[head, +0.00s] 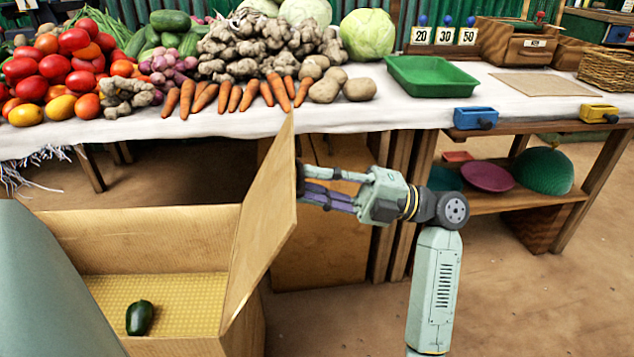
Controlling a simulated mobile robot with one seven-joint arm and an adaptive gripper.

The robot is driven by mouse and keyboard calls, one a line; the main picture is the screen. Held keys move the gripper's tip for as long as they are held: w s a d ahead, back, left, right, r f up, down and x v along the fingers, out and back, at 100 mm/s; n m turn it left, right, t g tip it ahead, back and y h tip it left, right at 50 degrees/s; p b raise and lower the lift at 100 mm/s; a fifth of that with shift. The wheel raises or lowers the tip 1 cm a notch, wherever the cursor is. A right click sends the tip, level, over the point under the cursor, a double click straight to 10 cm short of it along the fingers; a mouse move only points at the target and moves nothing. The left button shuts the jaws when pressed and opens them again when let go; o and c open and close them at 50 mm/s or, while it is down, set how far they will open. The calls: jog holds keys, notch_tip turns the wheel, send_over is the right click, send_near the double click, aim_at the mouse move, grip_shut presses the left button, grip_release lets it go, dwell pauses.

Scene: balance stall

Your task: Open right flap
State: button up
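An open cardboard box (150,232) stands on the floor at the lower left, with a dark green vegetable (140,317) on its yellowish bottom. The box's right flap (264,215) stands up from the right side, leaning a little outward to the right. My gripper (304,187) reaches in from the right at the flap's outer side, near its upper far edge. The flap's edge partly hides the fingertips, so I cannot tell whether they touch or grip it.
A stall table with a white cloth (420,112) stands behind the box, bearing vegetables and a green tray (431,76). A shelf (520,199) with bowls is at the right. Open floor lies at the lower right. A grey-green surface covers the lower left corner.

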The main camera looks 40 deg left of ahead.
jog(key=shift+o, duration=0.5)
jog(key=v, duration=1.2)
jog(key=shift+w, duration=0.1)
